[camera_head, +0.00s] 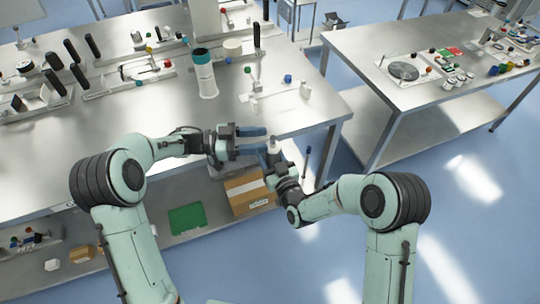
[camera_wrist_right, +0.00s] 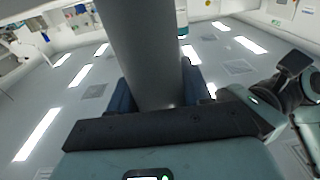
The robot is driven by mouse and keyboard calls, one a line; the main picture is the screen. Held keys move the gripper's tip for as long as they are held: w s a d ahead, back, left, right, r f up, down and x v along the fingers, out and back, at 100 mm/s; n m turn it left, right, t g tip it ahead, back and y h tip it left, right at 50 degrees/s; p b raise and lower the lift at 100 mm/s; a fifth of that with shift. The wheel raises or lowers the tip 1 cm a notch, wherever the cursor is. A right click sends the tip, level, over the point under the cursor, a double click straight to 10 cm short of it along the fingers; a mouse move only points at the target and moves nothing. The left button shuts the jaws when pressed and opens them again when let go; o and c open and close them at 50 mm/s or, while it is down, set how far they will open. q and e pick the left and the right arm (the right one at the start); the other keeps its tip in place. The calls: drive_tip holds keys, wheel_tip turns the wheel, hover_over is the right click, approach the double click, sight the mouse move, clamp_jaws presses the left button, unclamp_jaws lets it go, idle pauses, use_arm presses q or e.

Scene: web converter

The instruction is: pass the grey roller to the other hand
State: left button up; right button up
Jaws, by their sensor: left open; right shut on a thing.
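The grey roller (camera_wrist_right: 145,50) fills the middle of the right wrist view as a long grey cylinder. My right gripper (camera_wrist_right: 155,95) is shut on it, one blue finger on each side. In the head view, a small pale part of the roller (camera_head: 273,145) shows above my right gripper (camera_head: 277,160), beyond the bench's front edge. My left gripper (camera_head: 262,140) is open, its two blue-grey fingers pointing right, with their tips close to the roller. I cannot tell whether they touch it. Most of the roller is hidden in the head view.
The steel bench (camera_head: 215,119) carries a white-and-teal canister (camera_head: 205,75), black-handled tools and small fixtures. A cardboard box (camera_head: 248,192) and a green sheet (camera_head: 187,218) lie on its lower shelf. A second table (camera_head: 365,45) stands right; open floor lies between.

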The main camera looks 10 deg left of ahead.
use_arm(q)
drive_tip(key=v, duration=0.6)
wheel_tip(320, 180, down, 25)
drive_tip(key=w+n+t+y, duration=0.1)
drive_tip(key=n+t+y, duration=0.7)
drive_tip(key=n+y, duration=0.6)
drive_tip(key=s+d+f+n+g, duration=0.2)
drive_tip(key=s+f+n+g, duration=0.3)
drive_tip(key=s+f, duration=0.75)
drive_tip(key=s+d+f+g, duration=0.1)
drive_tip(key=s+d+g, duration=0.1)
drive_tip(key=s, duration=0.5)
drive_tip(key=s+d+f+g, duration=0.1)
drive_tip(key=s+g, duration=0.4)
drive_tip(key=s, duration=0.2)
drive_tip(key=shift+s+d+f, duration=0.35)
drive_tip(key=shift+s+d, duration=0.05)
